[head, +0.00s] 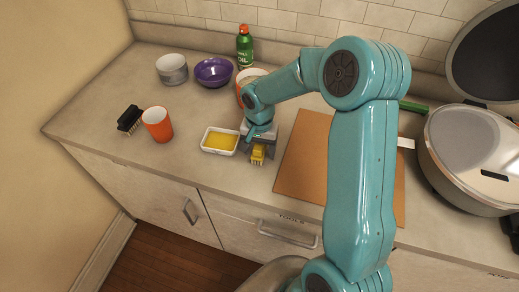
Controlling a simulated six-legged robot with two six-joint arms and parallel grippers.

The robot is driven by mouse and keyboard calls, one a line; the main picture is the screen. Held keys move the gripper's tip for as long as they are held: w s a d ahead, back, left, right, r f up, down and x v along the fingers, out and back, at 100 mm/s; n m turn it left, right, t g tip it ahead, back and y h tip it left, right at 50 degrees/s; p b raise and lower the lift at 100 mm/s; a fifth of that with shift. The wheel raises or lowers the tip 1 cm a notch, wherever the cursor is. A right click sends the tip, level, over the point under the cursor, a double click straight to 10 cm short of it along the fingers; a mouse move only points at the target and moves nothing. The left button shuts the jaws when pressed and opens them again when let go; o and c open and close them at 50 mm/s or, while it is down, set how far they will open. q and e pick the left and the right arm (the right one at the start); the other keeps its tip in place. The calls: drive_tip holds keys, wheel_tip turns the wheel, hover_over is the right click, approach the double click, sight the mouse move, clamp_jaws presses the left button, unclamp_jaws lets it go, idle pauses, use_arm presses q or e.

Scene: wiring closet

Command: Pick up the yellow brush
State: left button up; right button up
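The yellow brush (258,153) is on the counter near its front edge, between the small white dish and the cutting board. My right gripper (259,137) is down at the brush, over its far end, and hides part of it. I cannot tell whether the fingers are closed on the brush or only around it. My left gripper is not in view.
A white dish with yellow contents (220,141) is just left of the gripper, and a cutting board (300,160) is just right. An orange cup (157,124) and a black brush (129,119) stand farther left. Bowls (213,72) and a green oil bottle (244,46) are behind. A large pot (465,150) is right.

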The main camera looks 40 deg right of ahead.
drive_tip(key=shift+w, duration=0.15)
drive_tip(key=c, duration=1.1)
drive_tip(key=shift+r, duration=0.1)
wheel_tip(320, 180, up, 20)
drive_tip(key=shift+f+b, duration=0.1)
drive_tip(key=shift+b, duration=0.3)
drive_tip(key=o, duration=0.3)
drive_tip(key=shift+c, duration=0.9)
